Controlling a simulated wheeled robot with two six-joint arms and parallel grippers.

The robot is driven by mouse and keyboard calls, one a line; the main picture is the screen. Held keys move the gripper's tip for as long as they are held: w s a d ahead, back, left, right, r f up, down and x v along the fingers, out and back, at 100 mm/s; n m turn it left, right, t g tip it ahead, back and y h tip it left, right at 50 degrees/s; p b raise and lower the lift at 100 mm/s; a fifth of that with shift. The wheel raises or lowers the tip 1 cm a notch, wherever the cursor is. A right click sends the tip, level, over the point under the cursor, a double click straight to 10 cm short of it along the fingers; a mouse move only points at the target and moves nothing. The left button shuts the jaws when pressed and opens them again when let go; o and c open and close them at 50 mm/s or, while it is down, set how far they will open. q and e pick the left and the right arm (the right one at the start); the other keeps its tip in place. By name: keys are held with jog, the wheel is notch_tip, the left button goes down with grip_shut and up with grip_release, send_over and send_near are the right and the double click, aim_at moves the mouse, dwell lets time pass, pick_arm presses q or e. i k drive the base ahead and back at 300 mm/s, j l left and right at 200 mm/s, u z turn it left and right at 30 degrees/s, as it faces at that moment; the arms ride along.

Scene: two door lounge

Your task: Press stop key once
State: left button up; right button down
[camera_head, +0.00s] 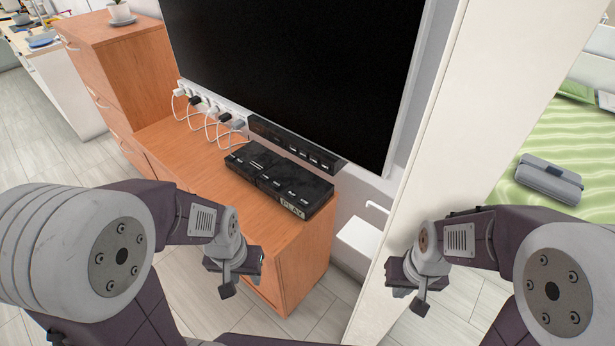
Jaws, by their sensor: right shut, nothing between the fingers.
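A black box-shaped device (280,181) lies on the wooden cabinet below the television. I cannot make out which key is the stop key. My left gripper (227,287) hangs in front of the cabinet, below and nearer than the device, touching nothing that I can see; its jaw opening is not clear. My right gripper (421,303) is shut and empty, to the right of the cabinet, in front of the white wall edge.
A black bar (296,146) with pale marks sits under the large television (290,65). Plugs and white cables (212,118) lie behind the device. A white wall edge (440,150) rises on the right, with a green bed (561,130) beyond. A taller wooden cabinet (125,58) stands at left.

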aim_at(302, 201)
jog(key=i+j+z, duration=0.15)
jog(key=j, duration=0.15)
jog(key=i+j+z, duration=0.1)
jog(key=j, duration=0.2)
jog(key=i+j+z, duration=0.15)
jog(key=j, duration=0.15)
jog(key=i+j+z, duration=0.15)
jog(key=j, duration=0.15)
